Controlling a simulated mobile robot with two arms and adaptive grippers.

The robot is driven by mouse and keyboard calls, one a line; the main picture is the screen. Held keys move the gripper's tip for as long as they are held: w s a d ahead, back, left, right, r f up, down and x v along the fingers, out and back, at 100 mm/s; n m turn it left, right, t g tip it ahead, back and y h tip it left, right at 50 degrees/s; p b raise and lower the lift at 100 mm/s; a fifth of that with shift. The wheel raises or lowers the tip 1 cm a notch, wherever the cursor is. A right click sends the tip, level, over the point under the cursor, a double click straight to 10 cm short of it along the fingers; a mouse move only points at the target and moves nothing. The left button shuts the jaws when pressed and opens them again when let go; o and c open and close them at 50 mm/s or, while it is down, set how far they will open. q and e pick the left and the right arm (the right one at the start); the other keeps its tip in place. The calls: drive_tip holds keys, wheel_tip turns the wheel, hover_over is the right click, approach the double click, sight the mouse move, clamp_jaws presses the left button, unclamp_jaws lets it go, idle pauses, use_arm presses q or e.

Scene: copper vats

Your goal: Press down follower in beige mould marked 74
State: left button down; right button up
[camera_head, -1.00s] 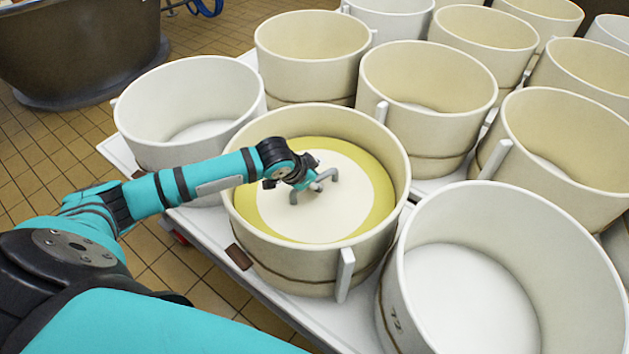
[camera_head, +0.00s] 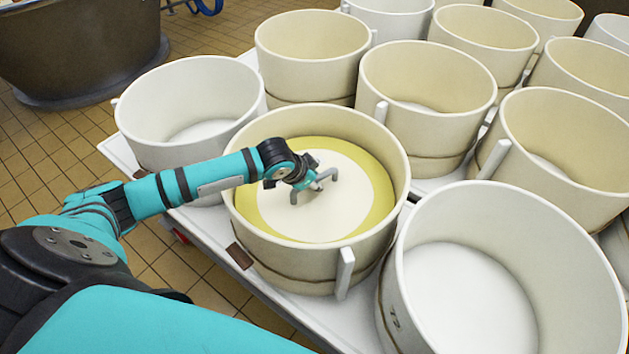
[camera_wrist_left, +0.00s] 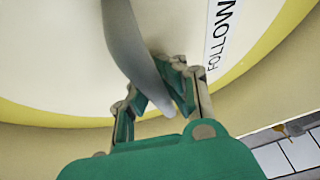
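A beige mould (camera_head: 330,272) stands at the front of the white cart, with a round pale follower (camera_head: 335,215) lying inside it, below the rim. A yellow ring (camera_head: 382,190) shows around the disc. A grey handle (camera_head: 328,176) stands on the follower. My left gripper (camera_head: 301,182) reaches over the mould's left rim to this handle. In the left wrist view the green fingers (camera_wrist_left: 153,90) lie on both sides of the grey handle (camera_wrist_left: 135,50) and close on it. Part of a printed label (camera_wrist_left: 219,35) shows on the follower. No number is readable on this mould. My right gripper is out of view.
A dark vat (camera_head: 75,75) stands at upper left. Tiled floor (camera_head: 40,170) is clear at left.

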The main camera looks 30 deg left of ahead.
use_arm(q)
drive_tip(key=shift+s+d+f+p, duration=0.1)
drive_tip(key=shift+s+f+p, duration=0.15)
drive_tip(key=shift+f+p, duration=0.1)
idle(0.4)
drive_tip(key=shift+s+f, duration=0.1)
drive_tip(key=shift+f, duration=0.05)
idle(1.0)
drive_tip(key=shift+p, duration=0.6)
idle(0.4)
drive_tip(key=c, duration=1.4)
unclamp_jaws()
drive_tip(key=shift+r, duration=0.2)
drive_tip(key=shift+o, duration=0.2)
drive_tip(key=shift+r, duration=0.15)
